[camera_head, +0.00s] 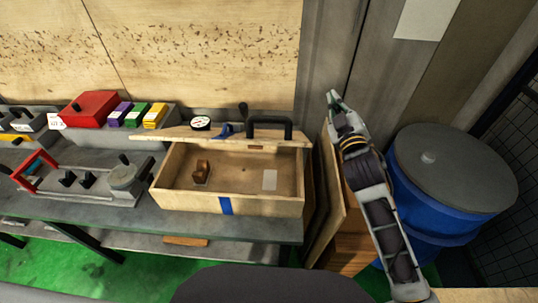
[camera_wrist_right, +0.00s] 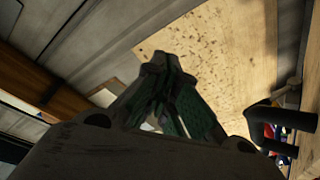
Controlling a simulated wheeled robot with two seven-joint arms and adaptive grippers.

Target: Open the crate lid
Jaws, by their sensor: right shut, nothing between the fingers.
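The wooden crate (camera_head: 227,204) stands on the grey workbench with its open side up, and its inside shows. Its lid (camera_head: 180,133) is swung up and back along the crate's rear edge, seen nearly edge-on. A black handle (camera_head: 268,121) and a blue latch (camera_head: 225,130) show on the lid. In the right wrist view a black handle (camera_wrist_right: 284,117) shows at the right edge. My right gripper (camera_head: 333,97) is shut and empty, raised to the right of the crate and apart from it. Its closed fingers (camera_wrist_right: 161,60) fill the middle of the wrist view. My left gripper is not in view.
In the crate lie a brown wooden item (camera_head: 202,172) and a pale card (camera_head: 270,180). Left of it on the bench are a grey fixture (camera_head: 85,183) and a red box (camera_head: 89,107). A blue barrel (camera_head: 427,205) and wooden boards (camera_head: 330,205) stand at the right.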

